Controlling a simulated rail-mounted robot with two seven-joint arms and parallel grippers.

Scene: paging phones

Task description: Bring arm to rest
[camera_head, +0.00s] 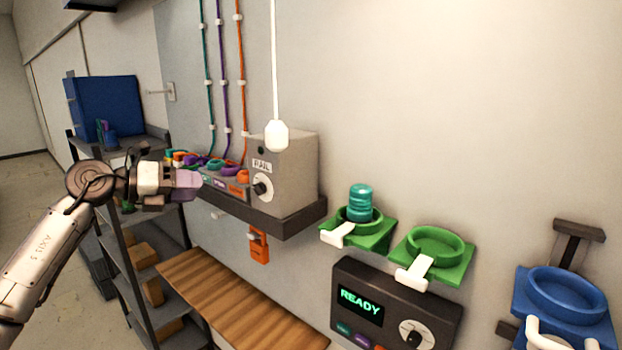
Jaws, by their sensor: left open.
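My left arm (40,243) comes in from the lower left and is raised. My left gripper (188,181) is in front of the wall shelf and points right, toward the row of coloured parts there. It is open, and I see nothing held in it. It hides part of the shelf's left end; whether it touches anything there I cannot tell. My right gripper is out of view.
A grey box with a dial (285,168) stands on the dark wall shelf (285,222). A teal cylinder (360,202) stands in the left green holder; the right green holder (436,245) is empty. Below is a panel reading READY (361,302). A blue holder (565,297) is at right.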

